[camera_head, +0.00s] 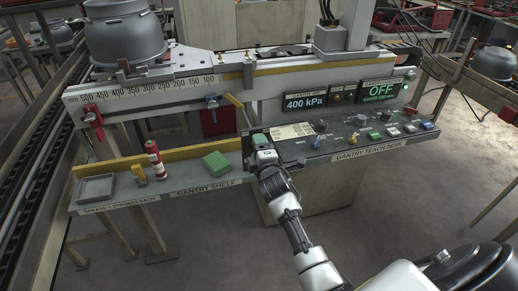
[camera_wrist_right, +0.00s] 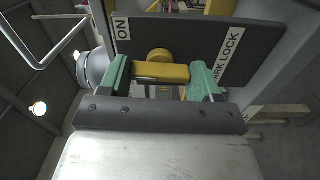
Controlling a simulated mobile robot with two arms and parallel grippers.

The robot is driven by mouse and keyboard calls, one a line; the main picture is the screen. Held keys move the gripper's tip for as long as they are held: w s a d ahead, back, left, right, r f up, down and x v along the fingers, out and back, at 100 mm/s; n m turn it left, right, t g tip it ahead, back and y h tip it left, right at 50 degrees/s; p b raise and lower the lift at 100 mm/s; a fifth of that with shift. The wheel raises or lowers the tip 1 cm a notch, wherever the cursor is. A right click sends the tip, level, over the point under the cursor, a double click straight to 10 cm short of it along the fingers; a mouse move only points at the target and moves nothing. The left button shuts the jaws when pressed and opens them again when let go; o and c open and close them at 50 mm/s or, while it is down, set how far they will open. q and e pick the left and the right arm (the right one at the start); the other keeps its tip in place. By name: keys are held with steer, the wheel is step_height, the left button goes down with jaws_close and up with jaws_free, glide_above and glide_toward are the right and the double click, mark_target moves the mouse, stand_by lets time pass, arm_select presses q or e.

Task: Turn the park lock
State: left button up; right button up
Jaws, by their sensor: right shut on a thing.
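The park lock shows in the right wrist view as a dark plate (camera_wrist_right: 195,38) with an "ON" label at its left and a "PARK LOCK" label at its right. A yellow bar handle (camera_wrist_right: 150,71) with a round yellow hub lies roughly crosswise in the picture. My right gripper (camera_wrist_right: 163,78) has its green fingers at both ends of the handle, shut on it. In the head view my right gripper (camera_head: 260,141) is at the left end of the teach desk; the handle is hidden there. My left gripper is not in view.
The teach desk (camera_head: 335,156) carries buttons and levers under displays reading "400 kPa" and "OFF". The gantry shelf (camera_head: 190,183) at left holds a grey tray (camera_head: 96,189), a red-and-white cylinder (camera_head: 155,160) and a green block (camera_head: 216,161). Floor is open at right.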

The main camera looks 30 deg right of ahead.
stand_by(0.4)
steer(key=o, duration=1.3)
steer(key=b+v, duration=0.1)
steer(key=v, duration=0.9)
steer(key=shift+s+a, duration=0.15)
steer(key=shift+s, duration=0.15)
